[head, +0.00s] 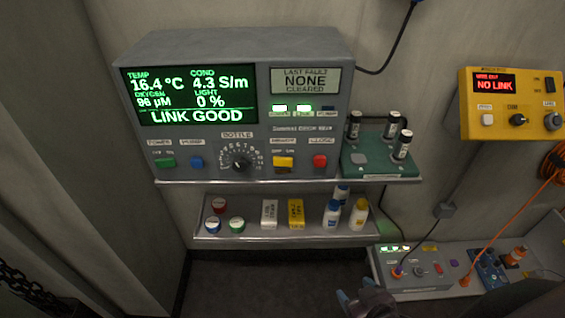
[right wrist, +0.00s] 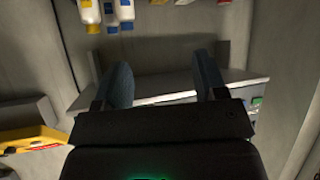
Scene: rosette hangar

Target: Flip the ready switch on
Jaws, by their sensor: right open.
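The grey console (head: 237,105) stands on the upper shelf in the head view, with a green screen reading LINK GOOD. Along its lower front are a green switch (head: 164,162), a blue button (head: 197,162), a black dial (head: 241,160), a yellow switch (head: 283,162) and a red button (head: 320,160). The yellow one has small OFF/ON-like marks and may be the ready switch; its label is too small to read surely. My right gripper (head: 362,299) is low at the bottom edge, well below the console, apart from it. In the right wrist view it is open and empty (right wrist: 164,82).
A green tray (head: 375,167) with several dark vials sits right of the console. The lower shelf (head: 255,238) holds jars, boxes and bottles. A yellow box (head: 510,105) reading NO LINK hangs right. A grey panel (head: 415,290) with cables lies lower right.

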